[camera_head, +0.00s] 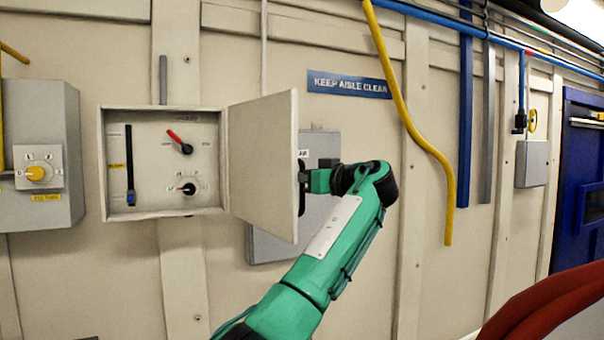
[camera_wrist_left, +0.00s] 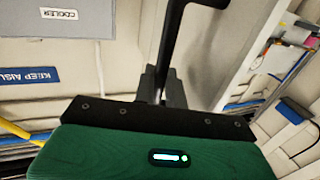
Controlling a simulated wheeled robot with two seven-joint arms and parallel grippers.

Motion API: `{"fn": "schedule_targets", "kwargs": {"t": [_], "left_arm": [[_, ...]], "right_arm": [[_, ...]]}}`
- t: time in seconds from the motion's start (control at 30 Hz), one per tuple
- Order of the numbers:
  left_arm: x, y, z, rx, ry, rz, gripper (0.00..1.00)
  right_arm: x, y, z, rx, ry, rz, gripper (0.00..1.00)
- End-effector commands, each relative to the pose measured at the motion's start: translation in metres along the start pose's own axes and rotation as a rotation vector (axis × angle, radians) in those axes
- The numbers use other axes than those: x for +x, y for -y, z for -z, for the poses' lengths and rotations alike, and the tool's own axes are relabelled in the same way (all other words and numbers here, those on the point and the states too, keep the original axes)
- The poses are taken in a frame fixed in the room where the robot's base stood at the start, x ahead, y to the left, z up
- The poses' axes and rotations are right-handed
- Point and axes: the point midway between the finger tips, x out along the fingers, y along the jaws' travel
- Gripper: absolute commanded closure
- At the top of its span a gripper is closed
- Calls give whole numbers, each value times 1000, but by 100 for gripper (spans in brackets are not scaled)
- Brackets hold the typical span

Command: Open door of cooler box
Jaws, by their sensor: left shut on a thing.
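A cream wall box (camera_head: 163,216) stands open in the head view, with a slider, a red-handled switch and a black knob inside. Its door (camera_head: 262,160) is hinged on the right and swung well out from the wall. My left gripper (camera_head: 306,181) is shut on the dark door handle (camera_head: 301,190), at the door's free edge. In the left wrist view the black handle (camera_wrist_left: 172,45) runs up from between the fingers (camera_wrist_left: 160,88). A grey box (camera_head: 270,246) sits partly hidden behind the door; a label on a grey box (camera_wrist_left: 40,22) in the wrist view reads COOLER. My right gripper is not in view.
A grey box with a yellow knob (camera_head: 40,173) is at the left. A "KEEP AISLE CLEAR" sign (camera_head: 348,84) and a hanging yellow hose (camera_head: 412,115) are on the wall behind my left arm. A blue door (camera_head: 580,190) is at the far right.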

Motion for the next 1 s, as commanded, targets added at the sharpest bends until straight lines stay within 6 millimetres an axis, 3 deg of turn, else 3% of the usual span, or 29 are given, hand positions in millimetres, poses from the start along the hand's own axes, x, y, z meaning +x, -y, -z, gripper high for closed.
{"fn": "schedule_targets", "kwargs": {"t": [0.3,0.33,0.7,0.87,1.0], "left_arm": [[2,1,2,-1,-3,3,100],[2,1,2,-1,-3,3,83],[-2,0,0,-1,-2,1,83],[-19,0,-3,-3,-2,0,83],[-49,1,-3,-3,-5,0,83]], "right_arm": [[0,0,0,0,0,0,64],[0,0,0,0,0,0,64],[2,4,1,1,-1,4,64],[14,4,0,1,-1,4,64],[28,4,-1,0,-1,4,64]]}}
